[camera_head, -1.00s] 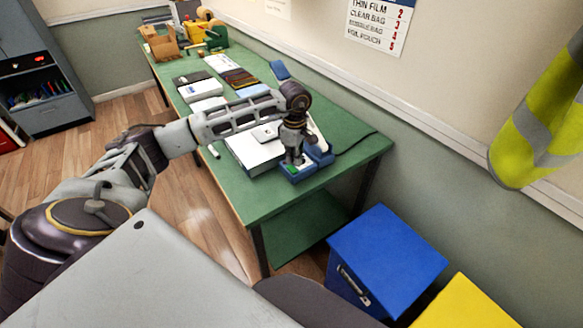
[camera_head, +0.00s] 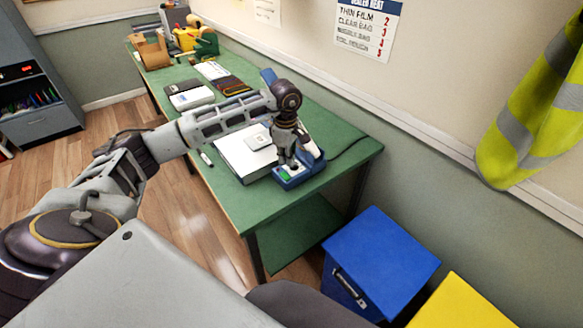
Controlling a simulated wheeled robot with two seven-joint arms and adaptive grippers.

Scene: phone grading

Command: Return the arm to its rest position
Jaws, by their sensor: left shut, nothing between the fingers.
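My left arm comes in from the left and reaches out over the green table (camera_head: 225,176). My left gripper (camera_head: 289,163) points down at the table's near right end, shut and empty. Its fingertips are just over or at a blue device (camera_head: 297,178) with a small green patch; I cannot tell whether they touch it. A white box (camera_head: 236,152) with a small light grey item on top lies just left of the gripper. My right gripper is not in view.
A blue bin (camera_head: 385,250) and a yellow bin (camera_head: 462,305) stand on the floor to the right of the table. A white package (camera_head: 192,98) and dark flat items lie further back. A hi-vis vest (camera_head: 530,125) hangs at right.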

